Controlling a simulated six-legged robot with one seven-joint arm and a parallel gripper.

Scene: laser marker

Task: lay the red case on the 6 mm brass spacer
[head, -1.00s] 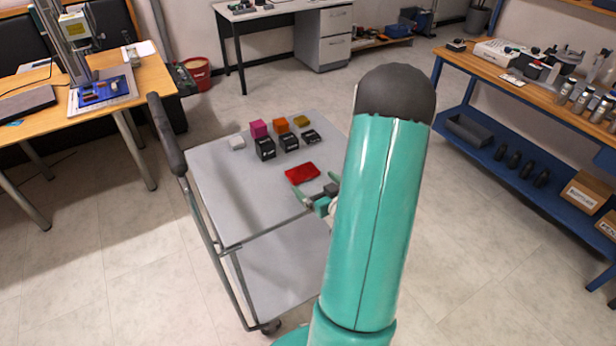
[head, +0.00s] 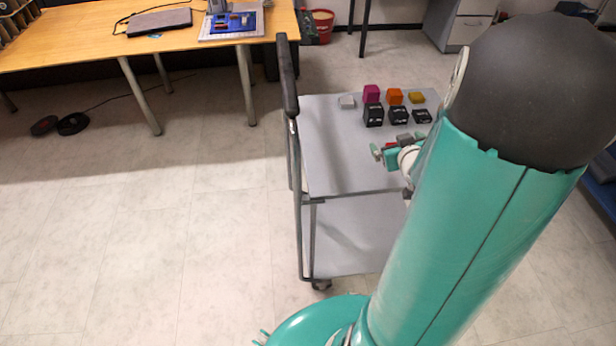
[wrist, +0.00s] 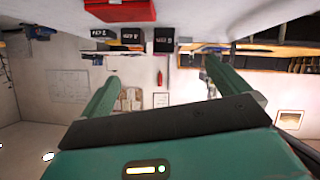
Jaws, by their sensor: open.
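The red case (head: 390,145) lies on the grey cart, mostly hidden behind my gripper in the head view. It shows as a red box at the top of the upside-down wrist view (wrist: 120,11). My gripper (head: 394,150) is on the near side of the case. In the wrist view its two green fingers (wrist: 161,69) are wide apart with nothing between them, and the case is beyond them. A low mustard-yellow block (head: 416,97) lies at the cart's back right. I cannot tell whether it is the 6 mm brass spacer; no label is readable.
Magenta (head: 371,93) and orange (head: 394,96) blocks, a pale block (head: 347,101) and black labelled blocks (head: 373,115) line the cart's back. The cart top (head: 340,165) is bare front left. Its handle (head: 287,75) rises at left. A wooden desk (head: 90,45) holds a blue fixture (head: 232,23).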

